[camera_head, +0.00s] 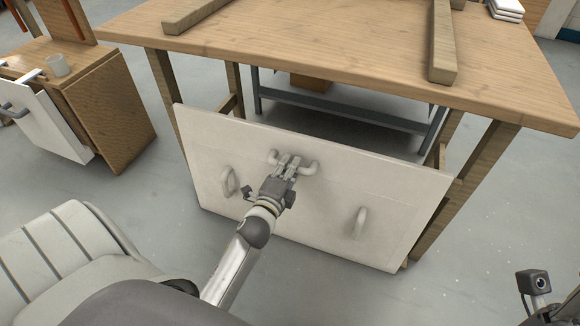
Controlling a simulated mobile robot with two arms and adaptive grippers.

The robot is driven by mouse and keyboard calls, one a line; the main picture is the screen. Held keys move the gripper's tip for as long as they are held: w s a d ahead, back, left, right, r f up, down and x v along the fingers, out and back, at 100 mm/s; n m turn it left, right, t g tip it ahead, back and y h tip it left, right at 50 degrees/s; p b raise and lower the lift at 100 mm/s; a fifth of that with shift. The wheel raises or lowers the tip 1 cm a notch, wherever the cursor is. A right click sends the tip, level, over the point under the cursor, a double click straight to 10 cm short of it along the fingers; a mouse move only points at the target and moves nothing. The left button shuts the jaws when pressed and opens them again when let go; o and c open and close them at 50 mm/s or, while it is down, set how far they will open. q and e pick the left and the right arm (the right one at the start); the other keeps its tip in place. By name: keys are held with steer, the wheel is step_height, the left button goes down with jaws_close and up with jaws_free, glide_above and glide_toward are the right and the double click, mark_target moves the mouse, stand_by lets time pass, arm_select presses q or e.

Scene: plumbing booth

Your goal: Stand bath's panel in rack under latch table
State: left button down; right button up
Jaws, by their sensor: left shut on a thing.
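The bath's panel (320,210) is a large white board with a top handle (308,168) and two more handles, one at left (228,182) and one at right (360,222). It is roughly upright, a little tilted in the picture, in front of the wooden table (330,50). My left gripper (287,166) is shut on the panel's top handle. The grey-blue rack (340,108) shows under the table, behind the panel's top edge; its lower part is hidden by the panel. My right gripper is not seen clearly; only a part of my right side shows at bottom right.
Wooden bars (443,45) lie on the tabletop, with a white stack (506,10) at its far right. A ribbed light seat (60,255) is at lower left. The table legs flank the panel.

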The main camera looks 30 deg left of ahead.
arm_select(q)
steer(key=shift+w+a+r, duration=0.15)
steer(key=shift+w+r, duration=0.2)
stand_by(0.7)
steer(key=c, duration=1.6)
jaws_free()
steer(key=shift+f, duration=0.1)
steer(key=shift+c, duration=0.2)
steer(key=o, duration=0.4)
steer(key=shift+w+f, duration=0.1)
steer(key=shift+f, duration=0.1)
steer(key=shift+c, duration=0.2)
steer(key=shift+s+f, duration=0.2)
steer(key=shift+f, duration=0.1)
steer(key=v, duration=0.7)
steer(key=shift+r, duration=0.25)
steer(key=shift+s, duration=0.1)
